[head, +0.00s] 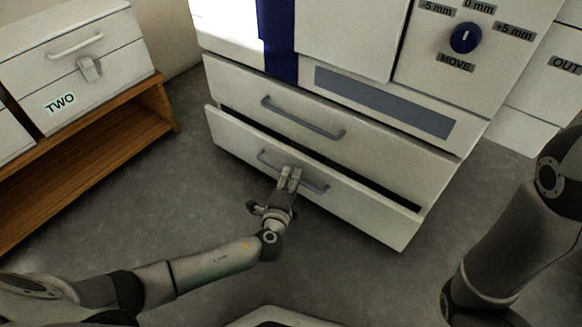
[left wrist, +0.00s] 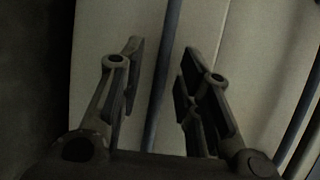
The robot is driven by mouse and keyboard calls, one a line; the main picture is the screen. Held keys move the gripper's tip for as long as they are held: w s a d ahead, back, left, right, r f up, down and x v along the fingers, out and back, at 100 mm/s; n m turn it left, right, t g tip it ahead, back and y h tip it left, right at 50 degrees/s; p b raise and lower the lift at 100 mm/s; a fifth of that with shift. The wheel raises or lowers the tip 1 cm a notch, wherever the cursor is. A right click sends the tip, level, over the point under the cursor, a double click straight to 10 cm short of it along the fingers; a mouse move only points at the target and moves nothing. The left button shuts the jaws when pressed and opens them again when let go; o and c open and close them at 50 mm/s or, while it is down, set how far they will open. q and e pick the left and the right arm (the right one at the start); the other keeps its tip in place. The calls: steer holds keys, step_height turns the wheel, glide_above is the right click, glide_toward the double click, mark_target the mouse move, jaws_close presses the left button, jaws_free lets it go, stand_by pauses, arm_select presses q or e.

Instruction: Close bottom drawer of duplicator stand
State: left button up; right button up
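The white duplicator stand has a bottom drawer (head: 362,208) that stands a little open, with a dark gap along its top edge. Its grey bar handle (head: 314,188) runs along the drawer front. My left gripper (head: 290,173) is at the middle of this handle. In the left wrist view the handle bar (left wrist: 165,65) passes between the two spread fingers of the left gripper (left wrist: 157,85), with space on both sides. My right arm comes in at the right edge of the head view; its gripper is not visible.
The upper drawer (head: 375,140) looks shut and has its own handle (head: 300,118). A wooden shelf (head: 120,135) with a white box labelled TWO (head: 110,65) stands at the left. Grey floor (head: 200,195) is clear in front of the stand.

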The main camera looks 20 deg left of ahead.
arm_select(q)
steer(key=shift+w, duration=0.2)
jaws_close()
stand_by(0.3)
